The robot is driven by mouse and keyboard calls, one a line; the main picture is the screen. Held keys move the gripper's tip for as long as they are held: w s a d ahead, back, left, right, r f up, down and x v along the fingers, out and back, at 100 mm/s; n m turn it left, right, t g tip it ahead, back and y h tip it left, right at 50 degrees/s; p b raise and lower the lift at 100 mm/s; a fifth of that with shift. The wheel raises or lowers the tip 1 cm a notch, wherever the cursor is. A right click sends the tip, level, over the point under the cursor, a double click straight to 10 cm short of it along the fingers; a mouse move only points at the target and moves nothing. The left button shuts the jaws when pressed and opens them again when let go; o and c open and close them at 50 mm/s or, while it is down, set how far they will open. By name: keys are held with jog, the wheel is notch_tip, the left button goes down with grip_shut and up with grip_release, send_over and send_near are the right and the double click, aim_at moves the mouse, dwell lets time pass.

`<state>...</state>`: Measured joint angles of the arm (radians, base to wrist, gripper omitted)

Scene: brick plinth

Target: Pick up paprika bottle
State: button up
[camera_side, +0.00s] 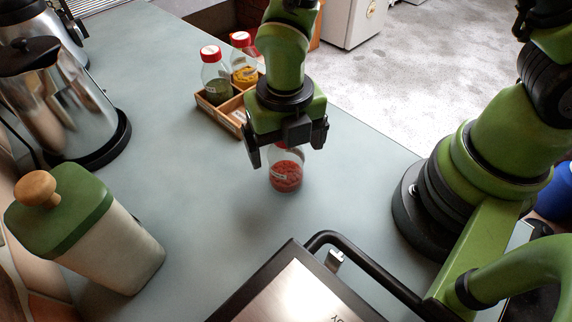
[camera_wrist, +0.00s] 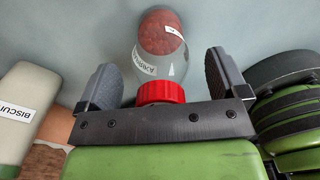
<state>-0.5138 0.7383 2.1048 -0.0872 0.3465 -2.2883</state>
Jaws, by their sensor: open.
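The paprika bottle (camera_side: 286,174) is clear, with red powder inside and a red cap. It stands on the blue-grey counter in the side view, directly under my gripper (camera_side: 291,150), which hides part of its top. In the wrist view the bottle (camera_wrist: 161,45) shows between the two fingers, with its red cap nearest the palm and a white label on its side. My gripper (camera_wrist: 164,82) is open, with a finger on either side of the bottle and visible gaps between.
A wooden rack (camera_side: 224,115) holds two other red-capped bottles behind and left. A green-lidded canister (camera_side: 110,235) and metal kettles (camera_side: 70,105) stand at left. A black-handled appliance (camera_side: 300,290) is in front. The counter around the bottle is clear.

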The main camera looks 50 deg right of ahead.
jog(key=shift+f, duration=0.3)
jog(key=c, duration=1.3)
jog(key=shift+r, duration=0.1)
